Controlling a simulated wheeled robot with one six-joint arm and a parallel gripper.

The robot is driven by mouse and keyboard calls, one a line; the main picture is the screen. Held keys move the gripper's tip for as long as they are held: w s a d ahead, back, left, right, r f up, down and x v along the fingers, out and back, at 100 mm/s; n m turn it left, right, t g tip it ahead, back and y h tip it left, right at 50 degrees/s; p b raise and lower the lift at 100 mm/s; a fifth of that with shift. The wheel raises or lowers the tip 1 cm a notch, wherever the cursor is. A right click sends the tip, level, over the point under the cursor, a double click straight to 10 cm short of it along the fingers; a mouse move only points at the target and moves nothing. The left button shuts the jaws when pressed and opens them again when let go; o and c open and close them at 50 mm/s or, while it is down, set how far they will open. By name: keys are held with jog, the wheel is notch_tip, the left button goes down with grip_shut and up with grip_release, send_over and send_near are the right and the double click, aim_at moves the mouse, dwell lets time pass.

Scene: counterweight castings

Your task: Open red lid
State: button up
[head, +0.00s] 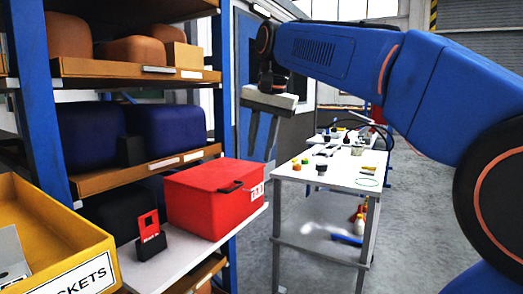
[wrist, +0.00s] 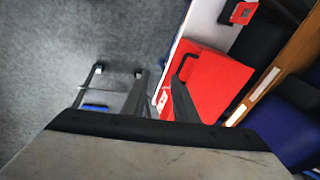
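The red box (head: 205,213) stands on the lower white shelf board, with its red lid (head: 212,178) down. A black handle (head: 231,187) sits near the lid's right edge, and a white label is on the side. My gripper (head: 259,158) hangs fingers down in front of the shelf, above and to the right of the box, touching nothing I can see. In the wrist view my gripper (wrist: 166,68) has its two dark fingers apart, with nothing between them.
A blue shelf upright (head: 221,80) stands close left of my gripper. A yellow bin (head: 60,235) and a red and black holder (head: 150,235) are left of the box. A white table (head: 330,172) with small items stands behind right. Grey floor is open at right.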

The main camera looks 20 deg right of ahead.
jog(key=shift+s+d+f, duration=0.1)
jog(key=shift+s+f, duration=0.15)
jog(key=shift+f, duration=0.1)
dwell(0.3)
